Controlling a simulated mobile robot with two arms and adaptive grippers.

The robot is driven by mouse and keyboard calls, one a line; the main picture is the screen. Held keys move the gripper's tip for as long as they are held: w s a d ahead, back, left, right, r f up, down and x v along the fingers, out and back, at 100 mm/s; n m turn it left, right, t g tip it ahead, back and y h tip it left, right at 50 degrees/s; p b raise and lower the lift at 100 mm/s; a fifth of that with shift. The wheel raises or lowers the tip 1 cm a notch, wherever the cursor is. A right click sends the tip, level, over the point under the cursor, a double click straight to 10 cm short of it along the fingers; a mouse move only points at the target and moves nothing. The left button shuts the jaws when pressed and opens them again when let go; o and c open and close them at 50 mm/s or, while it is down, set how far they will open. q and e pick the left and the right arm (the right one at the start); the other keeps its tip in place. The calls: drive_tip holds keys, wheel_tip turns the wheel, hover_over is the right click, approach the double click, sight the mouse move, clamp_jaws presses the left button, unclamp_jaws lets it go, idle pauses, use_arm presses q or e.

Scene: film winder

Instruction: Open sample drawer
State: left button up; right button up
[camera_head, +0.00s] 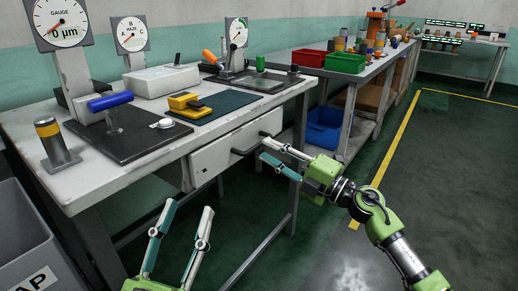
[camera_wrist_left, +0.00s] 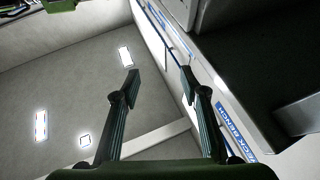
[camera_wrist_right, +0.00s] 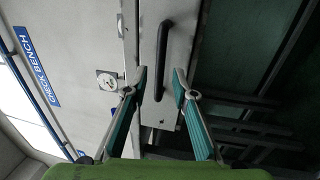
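The sample drawer (camera_head: 212,157) is a white front under the bench top, and it looks closed. Its dark bar handle (camera_head: 247,148) stands out from the front; in the right wrist view the handle (camera_wrist_right: 161,60) lies just ahead, between the lines of the two fingers. My right gripper (camera_head: 266,147) is open at the handle's right end; whether a finger touches it I cannot tell. It also shows open in the right wrist view (camera_wrist_right: 160,80). My left gripper (camera_head: 187,212) is open and empty, low in front of the bench, and open in the left wrist view (camera_wrist_left: 160,80).
The white bench (camera_head: 40,133) carries gauges, a yellow tool (camera_head: 187,104) and a dark mat (camera_head: 222,104). A grey bin (camera_head: 35,240) stands at lower left. A second bench with red (camera_head: 308,58) and green trays (camera_head: 345,63) is behind. The floor at right is free.

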sight(261, 146)
drive_tip(key=shift+b+x, duration=0.3)
drive_tip(key=shift+x, duration=1.8)
use_arm(q)
drive_tip(key=s+r, duration=0.1)
drive_tip(key=r+t, duration=0.1)
drive_tip(key=s+r+t, duration=0.1)
drive_tip(key=shift+s+a+r+h, duration=0.15)
drive_tip(key=shift+s+r+h, duration=0.15)
drive_tip(key=shift+s, duration=0.05)
use_arm(e)
clamp_jaws()
use_arm(q)
drive_tip(key=shift+w, duration=0.1)
use_arm(e)
drive_tip(key=shift+d, duration=0.1)
